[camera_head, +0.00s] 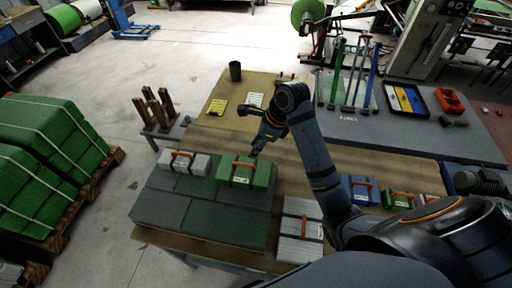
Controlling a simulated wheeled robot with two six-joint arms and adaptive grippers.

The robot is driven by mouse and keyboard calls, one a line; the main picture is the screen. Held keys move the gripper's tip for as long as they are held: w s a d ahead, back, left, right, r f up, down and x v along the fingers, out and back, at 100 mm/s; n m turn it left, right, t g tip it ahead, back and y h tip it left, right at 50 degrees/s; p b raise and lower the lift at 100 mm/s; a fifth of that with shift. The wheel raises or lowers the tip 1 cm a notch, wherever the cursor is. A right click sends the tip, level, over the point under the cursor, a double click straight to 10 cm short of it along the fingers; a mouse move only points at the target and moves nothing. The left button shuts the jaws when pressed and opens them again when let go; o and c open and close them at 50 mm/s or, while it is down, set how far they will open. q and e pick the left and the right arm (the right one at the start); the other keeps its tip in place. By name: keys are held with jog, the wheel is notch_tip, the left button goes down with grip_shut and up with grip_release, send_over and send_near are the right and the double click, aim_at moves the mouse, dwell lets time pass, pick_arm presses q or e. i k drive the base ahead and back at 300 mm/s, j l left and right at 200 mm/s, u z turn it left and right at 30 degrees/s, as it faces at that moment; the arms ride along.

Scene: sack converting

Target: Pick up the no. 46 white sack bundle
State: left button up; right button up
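Two white sack bundles with orange handles show in the head view. A small pale one (196,164) lies at the back left of the dark green stacked slabs, and a larger one (292,240) lies on the table to the right of them. Their labels are too small to read, so I cannot tell which is no. 46. My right gripper (256,150) points down just behind a green bundle (243,176), to the right of the small pale one. Its fingers are too small and dark to show open or shut. My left gripper is not in view.
A blue bundle (352,190) and a small green-and-white bundle (402,200) lie right of my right arm. Wooden posts (158,108) stand at the left. A dark cup (235,70), a parts tray (405,98) and a red bin (450,101) stand farther back.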

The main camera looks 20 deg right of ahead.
aim_at(301, 242)
jog(key=k, duration=1.5)
